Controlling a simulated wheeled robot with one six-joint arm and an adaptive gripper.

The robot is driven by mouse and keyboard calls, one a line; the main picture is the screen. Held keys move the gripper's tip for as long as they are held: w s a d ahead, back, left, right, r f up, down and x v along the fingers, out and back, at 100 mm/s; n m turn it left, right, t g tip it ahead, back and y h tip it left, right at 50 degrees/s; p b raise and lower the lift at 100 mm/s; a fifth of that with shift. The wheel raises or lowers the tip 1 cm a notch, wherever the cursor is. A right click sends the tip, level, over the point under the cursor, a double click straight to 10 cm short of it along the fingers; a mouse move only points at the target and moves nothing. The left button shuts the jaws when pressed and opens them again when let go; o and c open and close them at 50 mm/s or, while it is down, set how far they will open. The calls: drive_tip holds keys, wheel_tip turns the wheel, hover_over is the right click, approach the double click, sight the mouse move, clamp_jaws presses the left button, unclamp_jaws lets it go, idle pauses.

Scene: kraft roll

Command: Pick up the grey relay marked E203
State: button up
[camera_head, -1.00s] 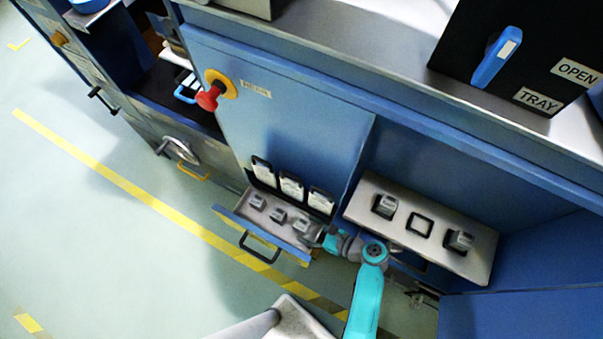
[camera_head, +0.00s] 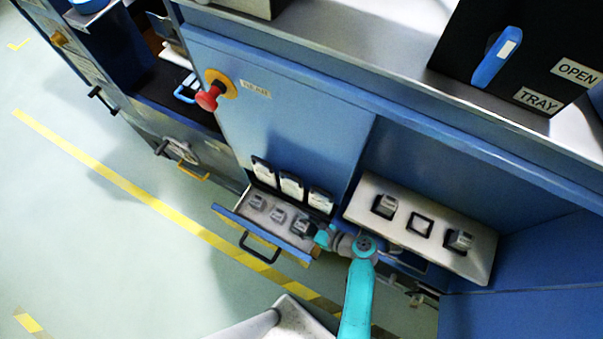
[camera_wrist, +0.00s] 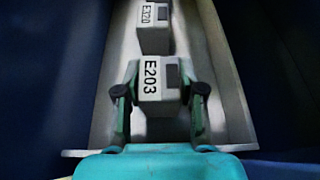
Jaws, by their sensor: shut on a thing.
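The grey relay marked E203 (camera_wrist: 155,82) is between the fingers of my gripper (camera_wrist: 158,98) in the wrist view, its label readable. The fingers are shut on its two sides. In the head view the relay (camera_head: 300,226) is at the right end of the open drawer (camera_head: 232,217), with my gripper (camera_head: 312,232) reaching in from the right. Whether the relay touches the drawer floor cannot be told.
A third relay (camera_head: 257,201) sits at the drawer's left. Several white cards (camera_head: 291,186) stand behind. A grey panel (camera_head: 475,265) with relays is at right.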

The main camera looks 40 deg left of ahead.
drive_tip(key=shift+r, duration=0.1)
drive_tip(key=shift+r, duration=0.7)
drive_tip(key=shift+w+d+f+g+y, duration=0.1)
drive_tip(key=shift+d+g+y, duration=0.4)
drive_tip(key=shift+y, duration=0.8)
drive_tip(key=shift+d+y, duration=0.2)
drive_tip(key=shift+y, duration=0.1)
